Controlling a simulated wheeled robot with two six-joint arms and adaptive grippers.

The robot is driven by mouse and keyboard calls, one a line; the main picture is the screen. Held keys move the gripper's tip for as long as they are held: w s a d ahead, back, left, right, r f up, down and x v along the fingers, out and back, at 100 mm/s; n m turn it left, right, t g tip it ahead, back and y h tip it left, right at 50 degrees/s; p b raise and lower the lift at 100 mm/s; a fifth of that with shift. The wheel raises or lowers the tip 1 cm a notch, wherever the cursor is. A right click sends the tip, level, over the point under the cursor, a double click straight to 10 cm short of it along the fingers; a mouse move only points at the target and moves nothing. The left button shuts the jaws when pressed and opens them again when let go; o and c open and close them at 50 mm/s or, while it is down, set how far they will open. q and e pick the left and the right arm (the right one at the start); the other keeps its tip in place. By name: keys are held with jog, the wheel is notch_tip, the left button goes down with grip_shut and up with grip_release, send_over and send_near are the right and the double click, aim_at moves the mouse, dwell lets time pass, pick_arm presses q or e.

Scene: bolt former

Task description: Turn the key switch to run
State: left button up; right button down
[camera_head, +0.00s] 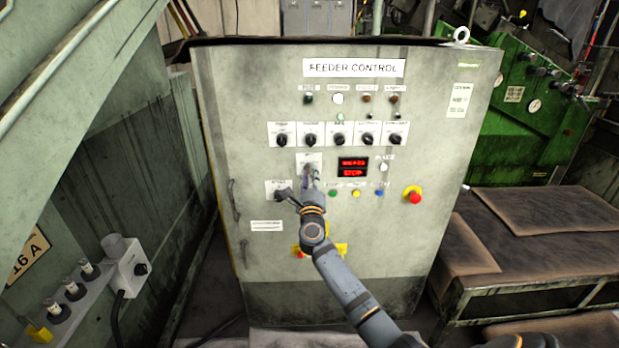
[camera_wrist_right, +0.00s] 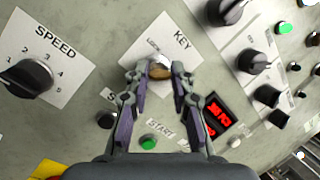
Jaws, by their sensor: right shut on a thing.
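The key switch (camera_wrist_right: 160,71) is a small brass-coloured round piece below the white KEY label (camera_wrist_right: 170,38) on the cabinet face. In the right wrist view, my right gripper (camera_wrist_right: 158,76) has its two fingertips on either side of it, closed on it. In the head view, my right gripper (camera_head: 310,178) reaches the panel just under the KEY label (camera_head: 309,158) and hides most of the switch. I cannot make out which position the key points to. My left gripper is in neither view.
The FEEDER CONTROL cabinet (camera_head: 230,120) has a row of black knobs above. The SPEED knob (camera_wrist_right: 27,78) is close on the left. A red emergency button (camera_head: 413,197) sits to the right.

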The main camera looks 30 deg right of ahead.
dwell(0.4)
jog(key=c, duration=1.1)
grip_release()
jog(key=v, duration=1.2)
jog(key=shift+f, duration=0.1)
